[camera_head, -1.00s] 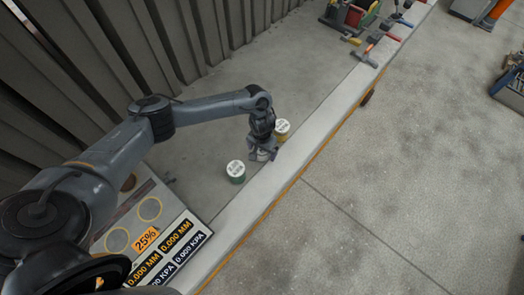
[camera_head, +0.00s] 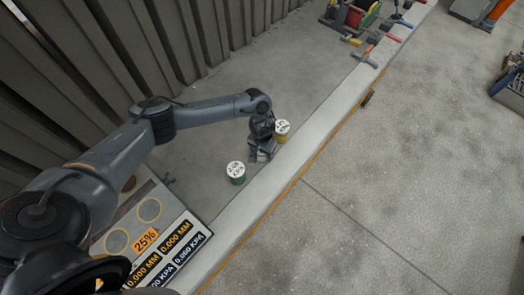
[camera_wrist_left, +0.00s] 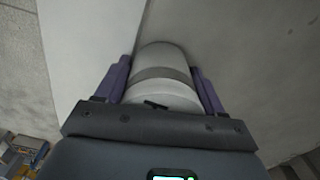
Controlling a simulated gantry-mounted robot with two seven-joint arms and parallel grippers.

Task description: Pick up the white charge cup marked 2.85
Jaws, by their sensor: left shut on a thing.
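My left gripper (camera_head: 262,155) is low over the grey ledge, between two other cups. In the left wrist view its purple fingers (camera_wrist_left: 163,85) are shut on the sides of a white cup (camera_wrist_left: 165,58) with a grey band. In the head view the gripper hides most of this cup. Its marking cannot be read, and I cannot tell whether its base touches the ledge. My right gripper is not in view.
A green cup with a white lid (camera_head: 236,168) stands just left of my gripper. A yellow cup with a white lid (camera_head: 282,127) stands close on its right. A panel with gauges (camera_head: 150,240) is at lower left. Ribbed wall (camera_head: 150,45) runs behind; tools (camera_head: 375,40) lie farther along.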

